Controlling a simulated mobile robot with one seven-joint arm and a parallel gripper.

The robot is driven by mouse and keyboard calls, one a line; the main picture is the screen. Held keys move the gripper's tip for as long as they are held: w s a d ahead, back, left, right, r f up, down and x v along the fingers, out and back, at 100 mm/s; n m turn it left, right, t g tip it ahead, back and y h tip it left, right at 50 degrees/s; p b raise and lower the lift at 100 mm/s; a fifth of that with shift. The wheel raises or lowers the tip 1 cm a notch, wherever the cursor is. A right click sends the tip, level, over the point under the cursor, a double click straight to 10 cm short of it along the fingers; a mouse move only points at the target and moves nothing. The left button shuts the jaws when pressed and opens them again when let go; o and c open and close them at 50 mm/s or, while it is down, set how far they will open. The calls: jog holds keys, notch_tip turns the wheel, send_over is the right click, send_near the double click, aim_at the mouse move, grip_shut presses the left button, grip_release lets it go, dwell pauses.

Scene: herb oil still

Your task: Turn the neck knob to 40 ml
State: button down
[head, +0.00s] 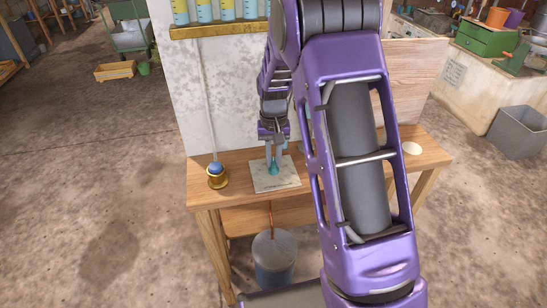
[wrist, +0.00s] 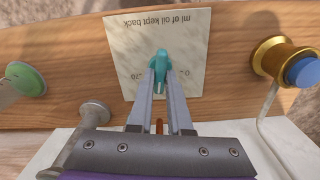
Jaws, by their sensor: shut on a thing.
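The teal neck knob (head: 274,169) stands on a pale square card on the wooden bench. In the wrist view the knob (wrist: 160,54) sits between my fingertips. My gripper (head: 273,160) points down and is shut on the knob; it also shows in the wrist view (wrist: 161,74). The card (wrist: 118,48) reads "ml of oil kept back", upside down in the wrist view. Some marks beside the knob are partly covered by my fingers, so I cannot read the knob's setting.
A brass fitting with a blue top (head: 217,176) stands left of the card. A green round knob (wrist: 26,79) shows at left in the wrist view. A pail (head: 274,258) stands below the bench (head: 235,190). Jars with yellow contents (head: 204,12) stand on a shelf above.

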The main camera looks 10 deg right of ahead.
aim_at(274, 162)
dwell(0.3)
jog(key=c, duration=0.8)
grip_release()
jog(key=shift+c, duration=0.2)
notch_tip(274, 162, up, 18)
jog(key=p, duration=0.2)
jog(key=shift+f, duration=0.25)
